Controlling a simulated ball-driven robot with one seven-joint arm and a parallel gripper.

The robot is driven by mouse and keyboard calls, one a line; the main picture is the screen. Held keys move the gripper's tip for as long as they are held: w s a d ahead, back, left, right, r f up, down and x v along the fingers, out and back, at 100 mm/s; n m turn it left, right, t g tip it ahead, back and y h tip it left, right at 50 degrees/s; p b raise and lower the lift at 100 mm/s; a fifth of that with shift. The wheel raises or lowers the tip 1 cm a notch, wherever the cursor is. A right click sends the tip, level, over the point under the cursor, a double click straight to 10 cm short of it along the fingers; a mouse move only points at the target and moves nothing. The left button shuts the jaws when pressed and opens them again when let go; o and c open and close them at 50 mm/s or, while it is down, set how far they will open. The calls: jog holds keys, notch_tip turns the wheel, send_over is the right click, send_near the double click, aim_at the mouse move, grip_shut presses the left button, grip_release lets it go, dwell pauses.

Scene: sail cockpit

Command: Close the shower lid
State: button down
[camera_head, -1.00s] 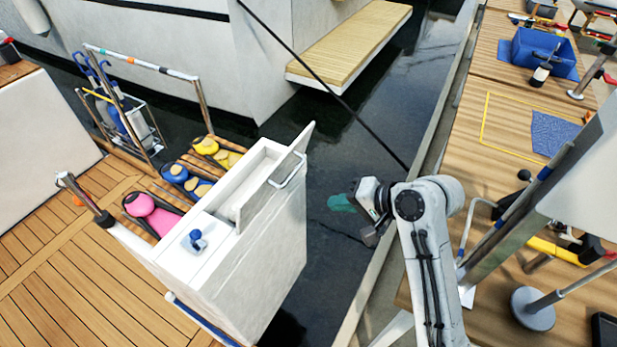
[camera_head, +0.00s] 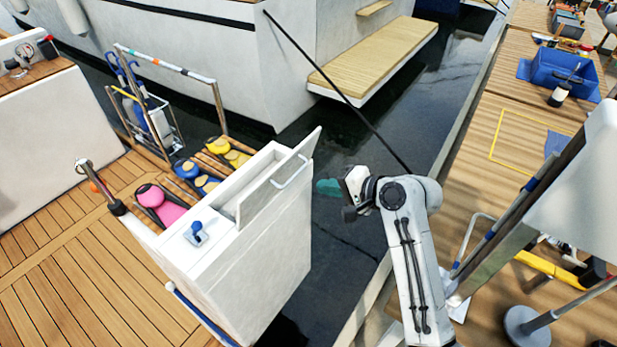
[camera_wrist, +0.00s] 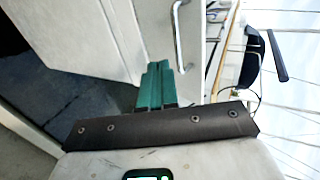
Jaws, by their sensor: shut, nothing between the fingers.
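The shower lid (camera_head: 276,179) is a white panel standing raised and tilted at the right side of the white locker (camera_head: 250,262), with the open compartment (camera_head: 249,187) to its left. A metal handle (camera_head: 291,172) is on the lid's outer face. The handle also shows in the wrist view (camera_wrist: 178,38). My gripper (camera_head: 320,187) has green fingers, shut and empty. It is right of the lid, over the water side; whether it touches the lid cannot be told. In the wrist view my gripper (camera_wrist: 157,85) is just below the handle.
A blue shower knob (camera_head: 197,229) sits on the locker top. Dark water (camera_head: 345,250) lies between the locker and the wooden dock (camera_head: 470,165). A dark line (camera_head: 330,85) crosses above.

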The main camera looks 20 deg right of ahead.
aim_at(296, 174)
jog(key=shift+w+a+f+p, duration=0.1)
jog(key=shift+w+a, duration=0.4)
jog(key=shift+w, duration=0.35)
jog(key=shift+w+a+f+p, duration=0.15)
jog(key=shift+w+a, duration=0.3)
jog(key=shift+w, duration=0.4)
jog(key=shift+w+a+f+p, duration=0.1)
jog(key=shift+w+a, duration=0.4)
jog(key=shift+w, duration=0.35)
jog(key=shift+w+a+r+p, duration=0.1)
jog(key=shift+w+r+p, duration=0.2)
jog(key=shift+r+p, duration=0.15)
jog(key=shift+w+a+g, duration=0.1)
jog(key=shift+g, duration=0.2)
